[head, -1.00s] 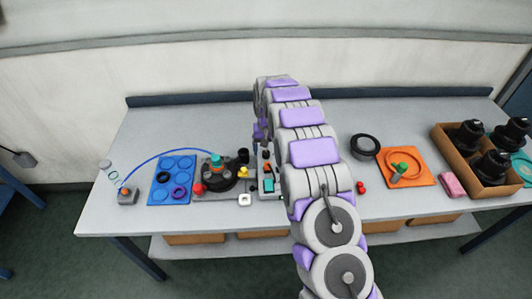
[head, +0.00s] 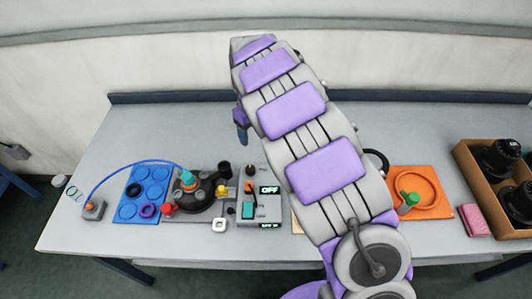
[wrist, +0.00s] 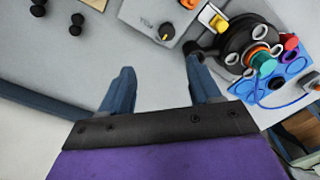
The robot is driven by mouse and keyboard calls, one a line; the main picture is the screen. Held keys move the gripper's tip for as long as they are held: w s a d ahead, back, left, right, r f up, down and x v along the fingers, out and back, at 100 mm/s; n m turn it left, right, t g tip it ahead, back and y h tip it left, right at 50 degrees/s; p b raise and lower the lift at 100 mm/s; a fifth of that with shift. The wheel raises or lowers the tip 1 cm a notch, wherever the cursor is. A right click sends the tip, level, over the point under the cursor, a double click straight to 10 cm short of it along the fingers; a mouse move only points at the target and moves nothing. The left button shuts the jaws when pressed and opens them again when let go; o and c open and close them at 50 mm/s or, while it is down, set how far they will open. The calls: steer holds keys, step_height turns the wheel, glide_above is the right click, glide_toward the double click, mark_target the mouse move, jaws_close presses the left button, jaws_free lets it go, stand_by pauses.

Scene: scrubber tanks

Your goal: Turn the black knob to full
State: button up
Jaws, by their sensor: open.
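The black knob (head: 250,171) is on the far part of a grey control box (head: 262,212). In the wrist view, the knob (wrist: 166,31) shows at the top middle, with lettering beside it on the box (wrist: 148,14). My gripper (wrist: 160,82) is open and empty. Its two blue fingers point toward the knob, which lies beyond the fingertips, between their lines and apart from them. In the head view, my gripper (head: 241,130) is partly hidden behind my arm, above and slightly left of the knob. The box displays read OFF.
Left of the box stands a dark round device (head: 200,190) with a teal cap, a black cylinder and a blue hose. A blue tray (head: 130,190) lies farther left. An orange tray (head: 435,208), pink sponge (head: 475,220) and brown carton (head: 470,165) are right. The back tabletop is clear.

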steer(key=b, duration=0.2)
glide_above(249, 168)
steer(key=d, duration=0.2)
step_height(249, 168, down, 11)
steer(key=a+f, duration=0.1)
steer(key=f, duration=0.1)
steer(key=a+f, duration=0.1)
steer(key=f, duration=0.1)
steer(key=a+f, duration=0.1)
steer(key=f, duration=0.1)
steer(key=shift+a+f+b, duration=0.1)
steer(key=shift+a+b, duration=0.2)
steer(key=shift+b, duration=0.05)
steer(key=shift+d+f, duration=0.1)
steer(key=shift+f, duration=0.1)
steer(key=shift+d+r, duration=0.15)
steer(key=shift+d, duration=1.35)
steer(key=shift+c, duration=0.3)
steer(key=shift+a, duration=1.2)
steer(key=c, duration=0.6)
steer(key=shift+w+f, duration=0.1)
steer(key=shift+f, duration=0.1)
steer(key=shift+c, duration=0.8)
steer(key=shift+d, duration=0.5)
steer(key=shift+c, duration=1.2)
steer(key=shift+a, duration=0.1)
